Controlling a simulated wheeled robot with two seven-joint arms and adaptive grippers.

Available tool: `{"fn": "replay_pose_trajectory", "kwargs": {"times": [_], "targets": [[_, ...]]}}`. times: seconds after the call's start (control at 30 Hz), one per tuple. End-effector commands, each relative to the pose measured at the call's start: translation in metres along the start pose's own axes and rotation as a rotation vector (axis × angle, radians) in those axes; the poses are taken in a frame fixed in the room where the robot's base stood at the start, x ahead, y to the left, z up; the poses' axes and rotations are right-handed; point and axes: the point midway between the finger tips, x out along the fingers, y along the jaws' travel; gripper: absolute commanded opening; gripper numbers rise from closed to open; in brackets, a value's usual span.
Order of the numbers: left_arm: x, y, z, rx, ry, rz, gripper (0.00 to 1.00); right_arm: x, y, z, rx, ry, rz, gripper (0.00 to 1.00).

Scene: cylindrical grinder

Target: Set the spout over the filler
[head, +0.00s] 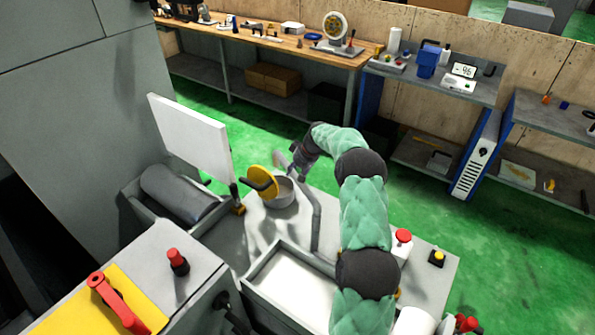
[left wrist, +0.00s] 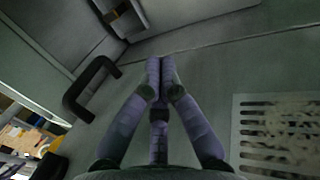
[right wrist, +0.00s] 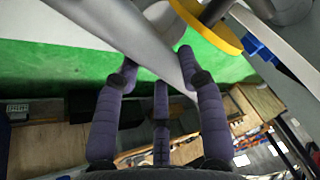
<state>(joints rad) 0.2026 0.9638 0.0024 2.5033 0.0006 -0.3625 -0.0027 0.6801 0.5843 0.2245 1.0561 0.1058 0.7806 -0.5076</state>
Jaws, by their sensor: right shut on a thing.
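The spout (head: 317,215) is a grey bent pipe rising from the machine top and curving left at its upper end. The filler (head: 284,194) is a short grey round neck with its yellow lid (head: 262,181) tipped up on its left. My right gripper (head: 294,160) is shut on the spout near its upper end, just behind and right of the filler. In the right wrist view the spout (right wrist: 140,40) runs between the fingers, with the yellow lid (right wrist: 208,28) close by. I cannot tell whether the spout's mouth is above the filler opening. My left gripper (left wrist: 160,62) is shut and empty.
A white panel (head: 190,137) stands left of the filler. An open tray (head: 290,283) lies in front. A red button (head: 403,236) and a yellow button (head: 438,256) are at the right. In the left wrist view a black handle (left wrist: 78,98) is near the left gripper.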

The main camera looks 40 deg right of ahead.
Motion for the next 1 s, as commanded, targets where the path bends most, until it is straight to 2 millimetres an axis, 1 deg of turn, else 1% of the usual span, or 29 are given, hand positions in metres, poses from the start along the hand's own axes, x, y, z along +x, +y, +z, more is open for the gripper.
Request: {"fn": "replay_pose_trajectory", "kwargs": {"times": [0.23, 0.27, 0.3, 0.33, 0.63, 0.77, 0.87, 1.0], "targets": [[0.0, 0.0, 0.0, 0.0, 0.0, 0.0, 0.0, 0.0, 0.0, 0.001, 0.0, -0.003, 0.0, 0.0], [0.0, 0.0, 0.0, 0.0, 0.0, 0.0, 0.0, 0.0, 0.0, 0.001, 0.0, -0.003, 0.0, 0.45], [0.0, 0.0, 0.0, 0.0, 0.0, 0.0, 0.0, 0.0, 0.0, 0.001, 0.0, -0.003, 0.0, 0.56], [0.0, 0.0, 0.0, 0.0, 0.0, 0.0, 0.0, 0.0, 0.0, 0.001, 0.0, -0.003, 0.0, 0.64], [0.0, 0.0, 0.0, 0.0, 0.0, 0.0, 0.0, 0.0, 0.0, 0.001, 0.001, -0.001, 0.0, 0.64], [0.0, 0.0, 0.0, 0.0, 0.0, 0.0, 0.0, -0.005, 0.001, 0.0, 0.001, 0.0, 0.001, 0.64], [0.0, 0.0, 0.0, 0.0, 0.0, 0.0, 0.0, -0.017, 0.001, -0.001, 0.001, 0.001, 0.001, 0.64], [0.0, 0.0, 0.0, 0.0, 0.0, 0.0, 0.0, -0.043, 0.001, -0.001, 0.001, 0.002, 0.002, 0.64]]}}
